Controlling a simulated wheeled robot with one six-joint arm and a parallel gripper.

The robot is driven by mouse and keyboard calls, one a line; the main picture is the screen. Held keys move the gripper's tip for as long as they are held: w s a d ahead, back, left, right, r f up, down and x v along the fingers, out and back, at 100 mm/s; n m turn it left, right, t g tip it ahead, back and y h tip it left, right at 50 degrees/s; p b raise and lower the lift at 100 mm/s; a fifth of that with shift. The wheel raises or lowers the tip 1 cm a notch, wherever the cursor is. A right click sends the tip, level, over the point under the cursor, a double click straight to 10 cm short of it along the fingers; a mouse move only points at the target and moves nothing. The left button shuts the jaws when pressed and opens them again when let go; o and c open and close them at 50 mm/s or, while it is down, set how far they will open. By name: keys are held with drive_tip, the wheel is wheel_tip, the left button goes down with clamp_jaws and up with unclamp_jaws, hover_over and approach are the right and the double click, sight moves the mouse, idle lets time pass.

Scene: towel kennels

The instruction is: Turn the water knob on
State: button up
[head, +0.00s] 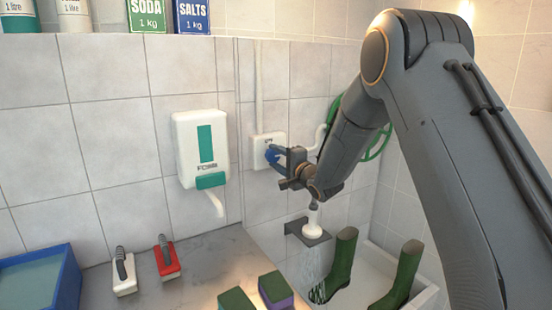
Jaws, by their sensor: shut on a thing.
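The blue water knob (271,153) sits on the front of a white wall box (261,141). My gripper (280,157) is shut on the knob, and its dark fingers hide part of it. The knob's exact turn angle cannot be made out. Below, a white shower head (312,229) sits in a dark wall bracket (305,236). Thin pale streaks of water fall from it toward the green boots (342,262) in the white basin (421,297).
A white and green dispenser (201,148) hangs left of the box. A green hose reel (379,143) is behind my arm. Two brushes (123,272), sponges (275,288) and a blue tub (67,284) stand on the counter. Boxes and bottles line the shelf above.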

idle(0.3)
drive_tip(key=o, duration=1)
drive_tip(key=shift+s+d, duration=0.1)
drive_tip(key=b+v, duration=0.2)
drive_tip(key=v, duration=0.5)
drive_tip(key=shift+s+d, duration=0.15)
drive_tip(key=shift+s, duration=0.1)
